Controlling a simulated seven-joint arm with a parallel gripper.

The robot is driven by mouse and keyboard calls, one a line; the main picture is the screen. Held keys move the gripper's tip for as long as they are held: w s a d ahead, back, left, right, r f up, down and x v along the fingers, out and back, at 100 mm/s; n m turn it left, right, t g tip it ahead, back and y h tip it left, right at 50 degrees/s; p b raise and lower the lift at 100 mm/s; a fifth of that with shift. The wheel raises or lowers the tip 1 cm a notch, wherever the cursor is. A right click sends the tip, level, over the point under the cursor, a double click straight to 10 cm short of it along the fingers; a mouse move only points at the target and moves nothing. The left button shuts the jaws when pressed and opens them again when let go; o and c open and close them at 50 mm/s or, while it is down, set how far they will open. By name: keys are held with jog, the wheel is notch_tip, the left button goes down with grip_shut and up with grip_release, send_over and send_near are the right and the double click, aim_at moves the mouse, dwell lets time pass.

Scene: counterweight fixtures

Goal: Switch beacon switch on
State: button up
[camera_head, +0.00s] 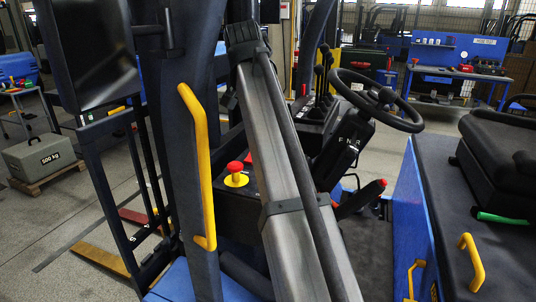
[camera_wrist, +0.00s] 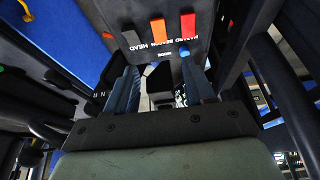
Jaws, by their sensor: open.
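A dark panel with coloured rocker switches shows at the top of the wrist view. The printed label reads HAZARD, BEACON and HEAD, tilted and turned in the picture. An orange switch (camera_wrist: 158,31) stands above the BEACON lettering, with a red switch (camera_wrist: 188,25) to its right and a grey switch (camera_wrist: 131,40) to its left. I cannot tell their on or off positions. My gripper (camera_wrist: 160,70) is open, its two dark fingers pointing toward the panel with nothing visible held between them. In the head view I cannot make out the gripper or the switches.
In the head view are a steering wheel (camera_head: 347,83), a red mushroom button (camera_head: 235,167), a yellow handrail (camera_head: 200,160) and a dark seat (camera_head: 498,150). Bars and posts crowd the cab.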

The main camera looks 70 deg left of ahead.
jog(key=x, duration=1.3)
jog(key=shift+w+a+f, duration=0.1)
jog(key=shift+w+f, duration=0.05)
jog(key=shift+f, duration=0.1)
